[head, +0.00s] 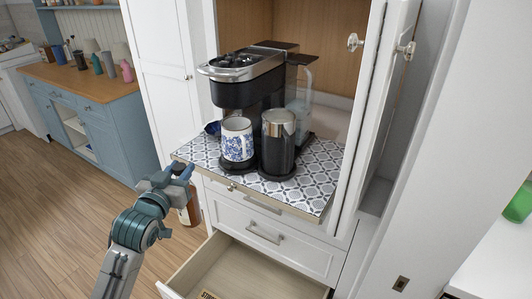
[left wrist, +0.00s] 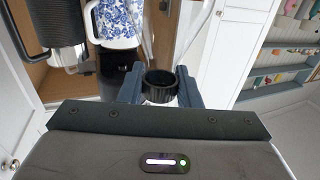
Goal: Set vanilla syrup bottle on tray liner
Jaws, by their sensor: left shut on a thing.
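The vanilla syrup bottle (head: 190,209) hangs from my left gripper (head: 181,173), with an amber body and a pale label. In the left wrist view its black cap (left wrist: 161,86) sits between the two fingers of my left gripper (left wrist: 158,90), which is shut on the bottle. The tray liner (head: 312,186), patterned grey and white, lies on the pull-out shelf under the coffee machine. The bottle is off the liner's left front edge, lower than the shelf top in the picture. My right gripper is not in view.
On the shelf stand a coffee machine (head: 240,92), a blue-and-white mug (head: 237,139) and a dark canister with a silver top (head: 278,140). An open drawer (head: 240,265) juts out below. Open cabinet doors (head: 388,90) flank the right side. The liner's front right is clear.

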